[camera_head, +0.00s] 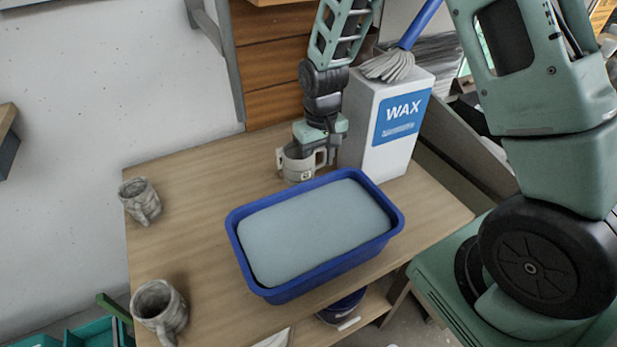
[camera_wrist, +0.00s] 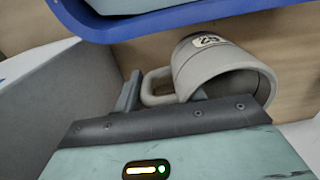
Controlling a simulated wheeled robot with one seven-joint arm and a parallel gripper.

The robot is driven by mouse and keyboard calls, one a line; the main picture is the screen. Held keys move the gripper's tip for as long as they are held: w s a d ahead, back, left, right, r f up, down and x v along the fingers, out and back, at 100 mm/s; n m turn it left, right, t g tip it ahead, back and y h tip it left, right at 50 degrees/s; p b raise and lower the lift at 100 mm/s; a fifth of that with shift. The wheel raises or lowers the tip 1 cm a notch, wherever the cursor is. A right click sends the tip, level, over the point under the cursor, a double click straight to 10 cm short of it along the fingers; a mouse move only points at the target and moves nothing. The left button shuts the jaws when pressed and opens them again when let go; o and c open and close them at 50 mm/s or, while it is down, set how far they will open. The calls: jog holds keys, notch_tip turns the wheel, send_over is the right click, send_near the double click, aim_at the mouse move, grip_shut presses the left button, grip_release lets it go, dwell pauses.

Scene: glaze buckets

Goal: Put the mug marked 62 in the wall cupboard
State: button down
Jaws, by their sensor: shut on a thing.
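A pale grey mug (camera_head: 295,169) with a small label is at the table's back edge, between the blue tub and the white WAX box. It also shows in the wrist view (camera_wrist: 205,62), where its label is upside down and seems to read 62. My gripper (camera_head: 318,147) comes down from above and is shut on this mug at its handle side. In the wrist view a finger (camera_wrist: 131,92) is beside the handle. I cannot tell whether the mug touches the table. The wall cupboard is not clearly in view.
A blue tub (camera_head: 247,275) filled with a pale grey surface stands in front of the mug. The WAX box (camera_head: 372,150) stands close on the right, with a mop head (camera_head: 388,66) on it. Two grey mugs (camera_head: 139,199) (camera_head: 158,308) stand at left. The table (camera_head: 205,205) between is clear.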

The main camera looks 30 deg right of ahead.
jog(key=shift+f+p, duration=0.5)
jog(key=shift+f, duration=2.3)
jog(key=shift+f, duration=0.1)
jog(key=shift+f, duration=0.15)
jog(key=c, duration=0.8)
grip_release()
jog(key=shift+c, duration=0.2)
